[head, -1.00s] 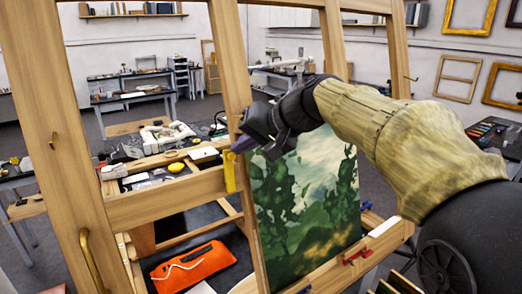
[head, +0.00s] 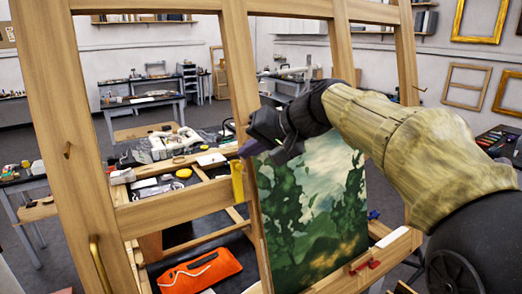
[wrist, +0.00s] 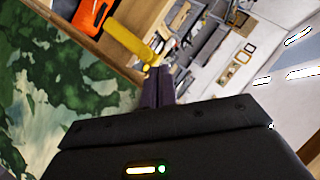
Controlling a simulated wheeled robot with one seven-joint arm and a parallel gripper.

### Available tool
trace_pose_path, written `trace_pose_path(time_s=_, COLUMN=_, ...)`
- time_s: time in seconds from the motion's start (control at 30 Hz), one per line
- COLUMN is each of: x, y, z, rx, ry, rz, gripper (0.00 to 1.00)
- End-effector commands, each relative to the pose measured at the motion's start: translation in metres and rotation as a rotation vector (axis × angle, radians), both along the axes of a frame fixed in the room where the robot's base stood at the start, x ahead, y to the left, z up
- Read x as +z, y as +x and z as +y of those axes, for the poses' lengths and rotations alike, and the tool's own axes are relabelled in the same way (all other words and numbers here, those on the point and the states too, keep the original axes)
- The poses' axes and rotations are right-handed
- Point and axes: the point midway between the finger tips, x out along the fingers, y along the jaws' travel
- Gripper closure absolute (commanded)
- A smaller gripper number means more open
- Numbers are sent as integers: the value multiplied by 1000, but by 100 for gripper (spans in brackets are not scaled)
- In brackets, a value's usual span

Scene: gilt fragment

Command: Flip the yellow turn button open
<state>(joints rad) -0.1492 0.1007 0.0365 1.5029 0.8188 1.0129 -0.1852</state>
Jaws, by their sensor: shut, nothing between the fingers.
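The yellow turn button (head: 237,181) is on the wooden frame, where the crossbar (head: 175,208) meets an upright post (head: 243,90). In the head view it stands roughly upright, along the post. My gripper (head: 243,151) is shut and empty, with its purple fingertips just above the top end of the button. In the wrist view the button (wrist: 133,40) runs slanting down toward my fingertips (wrist: 158,72), and its near end is right beside them. I cannot tell whether they touch.
A green landscape painting (head: 312,215) stands right of the post, below my arm. An orange pouch (head: 195,277) lies behind the frame at lower left. A brass handle (head: 98,265) is on the left post. Cluttered benches stand behind.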

Motion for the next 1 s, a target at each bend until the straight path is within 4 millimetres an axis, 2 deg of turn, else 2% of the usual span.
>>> trace_pose_path(time_s=0.23, x=7, y=3, z=-6, rx=-2, ry=0, rz=-1, gripper=100)
trace_pose_path(time_s=0.5, x=33, y=12, z=-25, rx=1, ry=1, rz=1, gripper=100)
trace_pose_path(time_s=0.57, x=32, y=8, z=-31, rx=2, ry=1, rz=-3, gripper=100)
trace_pose_path(time_s=1.0, x=74, y=-22, z=-80, rx=13, ry=0, rz=-3, gripper=100)
